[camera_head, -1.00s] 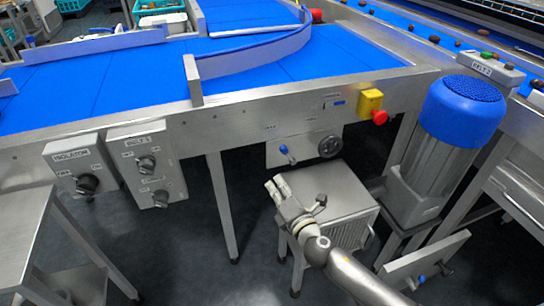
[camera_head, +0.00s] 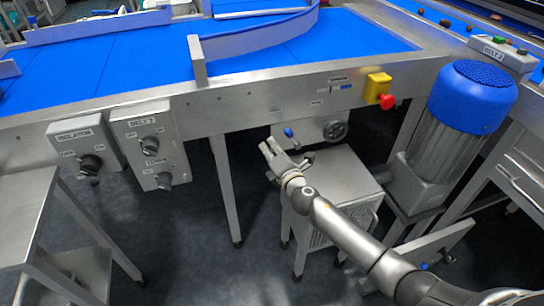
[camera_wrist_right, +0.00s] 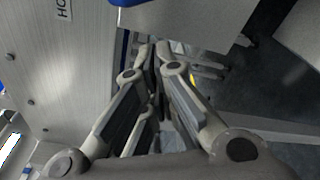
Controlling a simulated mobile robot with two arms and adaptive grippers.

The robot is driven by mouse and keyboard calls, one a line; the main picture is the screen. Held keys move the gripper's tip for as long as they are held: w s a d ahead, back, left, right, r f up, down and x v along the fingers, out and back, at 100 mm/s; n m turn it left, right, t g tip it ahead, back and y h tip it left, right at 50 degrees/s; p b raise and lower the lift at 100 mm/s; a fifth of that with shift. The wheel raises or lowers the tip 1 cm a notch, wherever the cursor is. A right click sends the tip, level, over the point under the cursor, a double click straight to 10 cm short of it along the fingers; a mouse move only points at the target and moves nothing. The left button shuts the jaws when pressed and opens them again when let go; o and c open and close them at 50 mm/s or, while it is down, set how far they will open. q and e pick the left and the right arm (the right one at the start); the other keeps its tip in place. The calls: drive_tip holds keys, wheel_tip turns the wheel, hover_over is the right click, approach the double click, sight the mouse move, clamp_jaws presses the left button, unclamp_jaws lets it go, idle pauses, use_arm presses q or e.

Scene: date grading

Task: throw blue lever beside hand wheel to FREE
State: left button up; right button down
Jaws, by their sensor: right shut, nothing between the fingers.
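The blue lever (camera_head: 289,132) sits on a small grey plate (camera_head: 311,133) below the conveyor's side rail, left of the round grey hand wheel (camera_head: 336,131). The lettering around the lever is too small to read. My right gripper (camera_head: 267,147) is shut and empty. In the head view its fingertips show just left of and below the lever, with a small gap between them in the picture. In the right wrist view the fingers (camera_wrist_right: 151,50) are together at the centre. My left gripper is out of view.
A yellow box with a red button (camera_head: 378,90) is on the rail, right of the plate. Isolator and belt switch boxes (camera_head: 150,146) hang at left.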

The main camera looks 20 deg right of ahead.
sight(291, 137)
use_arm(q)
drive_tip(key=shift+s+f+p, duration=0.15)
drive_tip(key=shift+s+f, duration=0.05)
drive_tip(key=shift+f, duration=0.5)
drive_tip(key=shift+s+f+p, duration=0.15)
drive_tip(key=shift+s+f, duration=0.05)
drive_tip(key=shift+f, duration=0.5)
use_arm(e)
drive_tip(key=shift+s+d+r, duration=0.2)
drive_tip(key=shift+d+r, duration=0.15)
drive_tip(key=shift+d, duration=0.35)
drive_tip(key=shift+s+d+r, duration=0.2)
drive_tip(key=shift+d+r, duration=0.15)
drive_tip(key=shift+d, duration=0.3)
drive_tip(key=shift+r, duration=0.1)
